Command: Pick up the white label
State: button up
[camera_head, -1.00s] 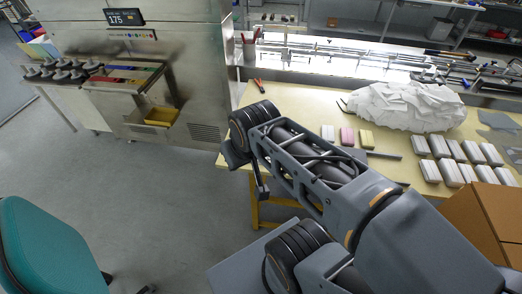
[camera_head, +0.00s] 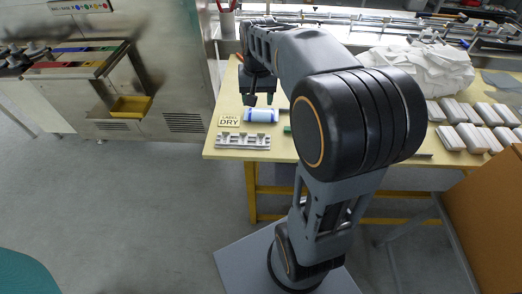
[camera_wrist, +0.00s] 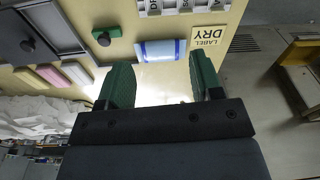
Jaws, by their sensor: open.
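My gripper (camera_head: 261,99) is open and empty above the left part of the yellow table. Its green fingers (camera_wrist: 160,78) stand apart in the wrist view. Beyond them lies a white-and-blue roll or pad (camera_wrist: 162,50), also in the head view (camera_head: 261,116). A small white pad (camera_wrist: 76,72), possibly the white label, lies left of the fingers beside a pink pad (camera_wrist: 52,75) and a yellow pad (camera_wrist: 28,78). My arm hides these pads in the head view. A bright white patch shows between the fingers; I cannot tell what it is.
A green knobbed piece (camera_wrist: 106,32) lies nearby. A crumpled white heap (camera_head: 420,66) and several white boxes (camera_head: 470,138) occupy the right side.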

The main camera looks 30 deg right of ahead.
jog(key=w+d+f+m+g+b, duration=0.1)
jog(key=w+d+f+b, duration=0.15)
jog(key=f, duration=0.35)
send_over(261, 135)
jog(key=f, duration=0.6)
jog(key=shift+s+f, duration=0.2)
jog(key=shift+w+f+b, duration=0.15)
jog(key=shift+f+b, duration=0.45)
jog(key=shift+f, duration=2.65)
jog(key=c, duration=1.1)
